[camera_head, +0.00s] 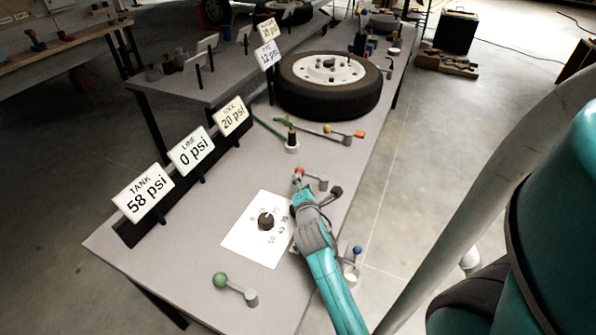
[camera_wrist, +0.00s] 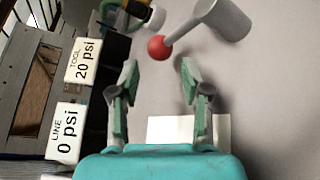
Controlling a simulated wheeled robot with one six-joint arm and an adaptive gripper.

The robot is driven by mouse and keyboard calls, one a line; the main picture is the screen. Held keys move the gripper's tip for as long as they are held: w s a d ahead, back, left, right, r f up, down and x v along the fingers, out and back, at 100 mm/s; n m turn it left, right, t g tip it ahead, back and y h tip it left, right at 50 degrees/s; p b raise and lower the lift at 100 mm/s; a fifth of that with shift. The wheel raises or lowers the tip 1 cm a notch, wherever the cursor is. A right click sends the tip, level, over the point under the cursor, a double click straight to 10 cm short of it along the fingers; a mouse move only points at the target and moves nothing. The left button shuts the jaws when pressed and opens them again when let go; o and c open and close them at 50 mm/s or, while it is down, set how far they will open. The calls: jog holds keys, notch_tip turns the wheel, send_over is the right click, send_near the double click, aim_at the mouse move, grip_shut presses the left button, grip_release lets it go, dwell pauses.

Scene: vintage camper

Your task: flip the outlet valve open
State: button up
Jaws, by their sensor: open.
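A valve lever with a red ball (camera_head: 299,172) on its end joins a grey cylinder (camera_head: 322,184) on the grey bench. In the wrist view the red ball (camera_wrist: 158,48) is just beyond my fingertips, and the grey cylinder (camera_wrist: 222,18) is up and to its right. My gripper (camera_wrist: 158,75) is open and empty. The ball lines up with the gap between its fingers, apart from both. In the head view my gripper (camera_head: 303,196) is low over the bench, just nearer than the red ball. No label names the outlet valve.
Gauge signs read TANK 58 psi (camera_head: 143,193), LINE 0 psi (camera_head: 191,151) and TOOL 20 psi (camera_head: 231,115). A black knob (camera_head: 266,221) sits on a white dial plate left of my gripper. Green-ball (camera_head: 220,280) and blue-ball (camera_head: 357,250) levers are nearer. A tire (camera_head: 330,84) lies behind.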

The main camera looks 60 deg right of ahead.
aim_at(300, 171)
jog(key=x, duration=0.7)
jog(key=shift+w+d+f, duration=0.1)
jog(key=shift+w+d, duration=0.05)
jog(key=shift+d, duration=0.1)
grip_shut()
